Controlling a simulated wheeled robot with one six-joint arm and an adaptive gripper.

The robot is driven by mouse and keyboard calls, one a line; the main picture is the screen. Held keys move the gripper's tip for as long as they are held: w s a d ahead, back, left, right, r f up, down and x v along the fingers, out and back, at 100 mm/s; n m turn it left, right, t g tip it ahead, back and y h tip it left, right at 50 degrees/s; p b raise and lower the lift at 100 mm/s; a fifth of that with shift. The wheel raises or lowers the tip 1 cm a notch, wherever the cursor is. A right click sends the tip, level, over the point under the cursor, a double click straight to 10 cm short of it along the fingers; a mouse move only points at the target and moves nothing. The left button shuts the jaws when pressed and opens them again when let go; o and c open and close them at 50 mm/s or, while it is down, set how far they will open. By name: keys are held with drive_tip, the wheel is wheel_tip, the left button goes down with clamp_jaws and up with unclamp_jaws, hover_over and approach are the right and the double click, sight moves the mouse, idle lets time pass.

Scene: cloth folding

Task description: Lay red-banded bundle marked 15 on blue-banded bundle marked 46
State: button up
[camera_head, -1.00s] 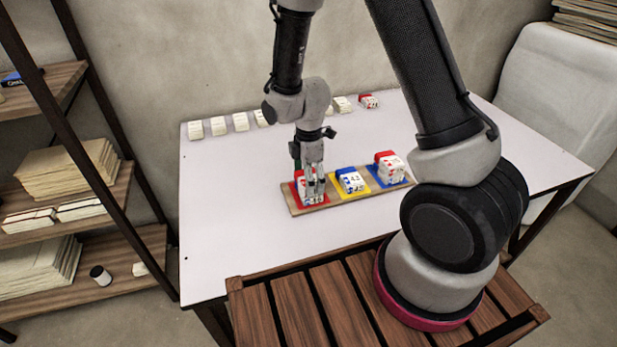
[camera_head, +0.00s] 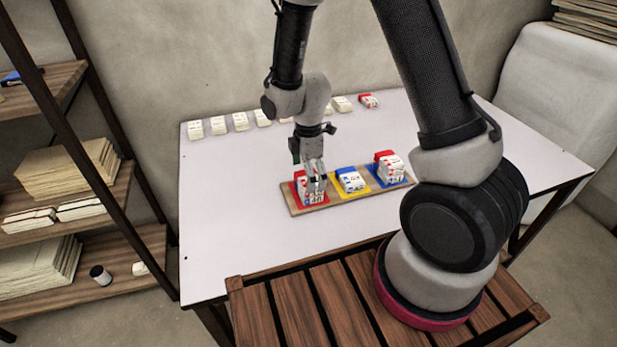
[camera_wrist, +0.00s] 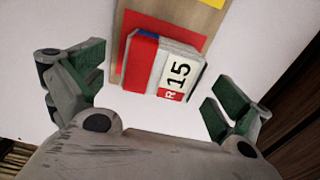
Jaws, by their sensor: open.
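The red-banded bundle marked 15 (camera_wrist: 160,65) lies on top of another bundle on the red square of a wooden board. It also shows in the head view (camera_head: 301,184), partly behind my gripper. Under it, a blue band (camera_wrist: 149,33) peeks out in the wrist view. The lower bundle (camera_head: 316,199) shows a blue-marked front label that looks like 46, though it is small. My gripper (camera_head: 316,180) is open just above the stack. In the wrist view its green-padded fingers stand apart on both sides of the top bundle, not touching it.
The board (camera_head: 329,203) also has a yellow square with a blue-banded bundle (camera_head: 350,180) and a blue square with a red-topped stack (camera_head: 388,167). Several pale bundles and a red-banded one (camera_head: 368,101) line the table's back. The table's (camera_head: 235,240) front left is clear.

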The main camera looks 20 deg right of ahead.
drive_tip(key=s+d+r+m+t, duration=0.1)
drive_tip(key=s+d+r+m, duration=0.15)
drive_tip(key=r, duration=0.55)
drive_tip(key=s+d+r+m, duration=0.1)
drive_tip(key=d+r+m, duration=0.15)
drive_tip(key=r, duration=0.45)
drive_tip(key=s+d+r+m+t, duration=0.1)
drive_tip(key=s+d+r+m, duration=0.15)
drive_tip(key=r, duration=0.55)
drive_tip(key=s+d+r+m+t, duration=0.1)
drive_tip(key=s+d+r+m, duration=0.2)
drive_tip(key=s+r+m, duration=0.1)
drive_tip(key=s+d+r+m+t, duration=0.1)
drive_tip(key=s+d+r+m, duration=0.3)
drive_tip(key=s, duration=0.5)
drive_tip(key=m, duration=0.2)
drive_tip(key=shift+d+m, duration=0.2)
drive_tip(key=shift+m, duration=0.15)
